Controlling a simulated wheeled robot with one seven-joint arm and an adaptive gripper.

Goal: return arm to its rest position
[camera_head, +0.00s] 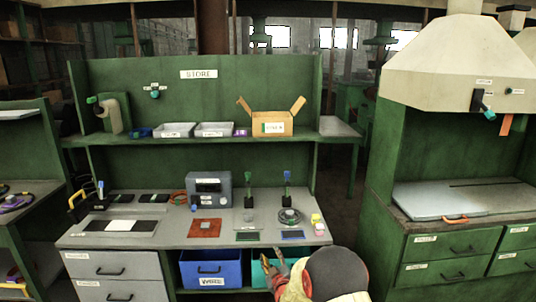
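My arm shows at the bottom of the head view, in front of the bench's lower shelf. My gripper (274,262) is at its end, in front of a teal bin (257,272). Its two fingers look apart, with nothing seen between them, though they are small here. The arm's dark rounded link (337,272) covers the floor and the bench's lower right corner.
The grey bench top (165,234) holds a grey instrument box (209,188), a red mat (204,228) and dark stands. A blue bin (211,268) sits below. Trays and an open carton (272,123) stand on the shelf. A green hooded bench (455,200) stands right, across a gap.

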